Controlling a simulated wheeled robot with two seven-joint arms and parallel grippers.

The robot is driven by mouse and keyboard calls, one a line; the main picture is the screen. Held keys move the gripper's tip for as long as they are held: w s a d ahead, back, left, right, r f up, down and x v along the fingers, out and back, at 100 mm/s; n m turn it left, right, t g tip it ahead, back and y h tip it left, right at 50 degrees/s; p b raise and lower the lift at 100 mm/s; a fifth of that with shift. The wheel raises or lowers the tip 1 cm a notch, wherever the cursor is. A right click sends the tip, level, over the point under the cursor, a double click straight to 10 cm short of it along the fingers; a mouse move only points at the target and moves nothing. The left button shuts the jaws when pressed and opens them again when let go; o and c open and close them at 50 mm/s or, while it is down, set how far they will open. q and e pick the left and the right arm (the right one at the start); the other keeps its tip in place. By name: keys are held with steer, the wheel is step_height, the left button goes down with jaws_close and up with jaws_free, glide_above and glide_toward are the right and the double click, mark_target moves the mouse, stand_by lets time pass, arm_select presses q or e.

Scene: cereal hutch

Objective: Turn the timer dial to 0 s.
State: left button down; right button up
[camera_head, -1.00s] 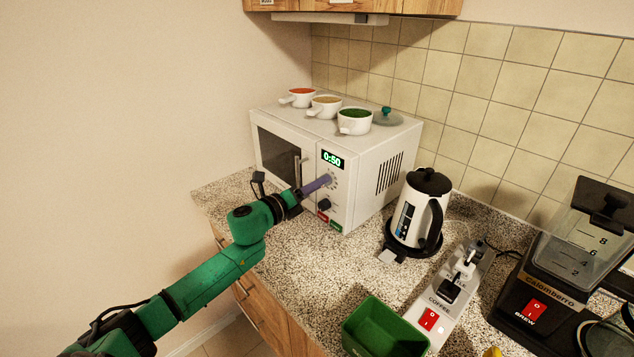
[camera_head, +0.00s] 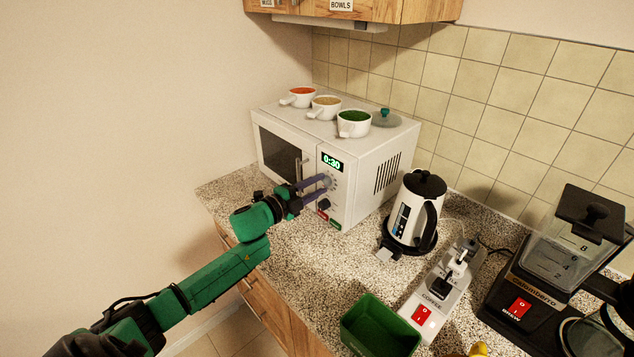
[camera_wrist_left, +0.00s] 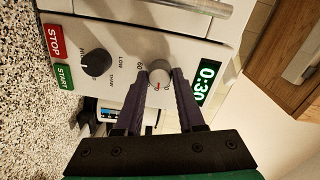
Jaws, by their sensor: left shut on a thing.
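The white microwave (camera_head: 285,118) stands on the counter, and its display (camera_head: 332,162) reads 0:30. The display also reads 0:30 in the left wrist view (camera_wrist_left: 207,82). My left gripper (camera_wrist_left: 160,84) is shut on the timer dial, with one purple finger on each side. In the head view my left gripper (camera_head: 323,184) reaches the control panel from the left. A dark lower knob (camera_wrist_left: 96,63) is clear of the fingers. My right gripper is not in view.
START (camera_wrist_left: 65,77) and STOP (camera_wrist_left: 54,41) buttons lie below the dark knob. Three bowls and a lid sit on the microwave.

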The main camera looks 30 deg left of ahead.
arm_select(q)
steer(key=n+p, duration=0.1)
steer(key=n, duration=0.3)
steer(key=shift+r+p, duration=0.15)
steer(key=shift+p, duration=0.25)
steer(key=n+p, duration=0.1)
steer(key=n, duration=0.3)
steer(key=shift+n+h, duration=0.3)
steer(key=shift+n, duration=0.1)
steer(key=n+p, duration=0.1)
steer(key=n, duration=0.2)
steer(key=shift+n, duration=0.3)
steer(key=n, duration=0.4)
steer(key=shift+f+p, duration=0.2)
steer(key=shift+p, duration=0.1)
steer(key=shift+n, duration=0.3)
steer(key=c, duration=0.5)
jaws_free()
